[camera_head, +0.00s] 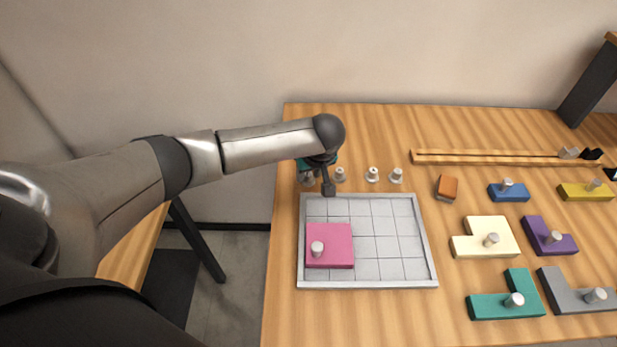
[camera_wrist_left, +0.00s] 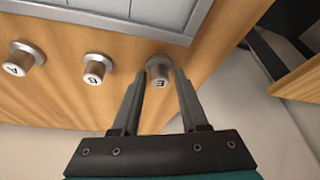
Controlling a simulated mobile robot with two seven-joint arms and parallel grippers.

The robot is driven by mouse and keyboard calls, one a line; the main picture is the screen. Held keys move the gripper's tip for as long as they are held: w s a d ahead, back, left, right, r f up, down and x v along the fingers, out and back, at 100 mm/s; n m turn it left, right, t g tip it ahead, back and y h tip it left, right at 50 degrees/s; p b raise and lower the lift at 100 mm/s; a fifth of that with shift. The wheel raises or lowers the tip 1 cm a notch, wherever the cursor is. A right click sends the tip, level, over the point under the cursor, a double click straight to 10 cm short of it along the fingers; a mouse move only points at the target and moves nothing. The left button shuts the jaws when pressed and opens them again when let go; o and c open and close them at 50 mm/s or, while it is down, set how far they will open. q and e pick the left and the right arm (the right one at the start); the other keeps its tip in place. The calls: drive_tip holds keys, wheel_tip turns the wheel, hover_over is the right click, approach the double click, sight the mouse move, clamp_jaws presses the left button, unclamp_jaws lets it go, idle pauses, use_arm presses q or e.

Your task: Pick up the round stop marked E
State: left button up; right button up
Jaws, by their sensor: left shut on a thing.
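The round stop marked E (camera_wrist_left: 158,70) is a small metal knob on a wider round base. In the left wrist view it sits between the tips of my left gripper (camera_wrist_left: 160,82), which is shut on it. The stop appears to be at the table surface; I cannot tell if it is lifted. In the head view my left gripper (camera_head: 315,182) is at the left end of the row of stops and partly hides this one. Two similar stops stand beside it in the wrist view, one marked A (camera_wrist_left: 22,60) and one that looks like B (camera_wrist_left: 96,68).
A grey-framed grid tray (camera_head: 428,245) holding a pink block (camera_head: 335,255) lies just in front of the stops. Several coloured knobbed blocks, such as a cream one (camera_head: 475,243), lie to the right. A wooden rail (camera_head: 490,157) runs along the back. The table's left edge is close.

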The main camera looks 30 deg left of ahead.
use_arm(q)
clamp_jaws()
drive_tip(key=shift+r, duration=0.1)
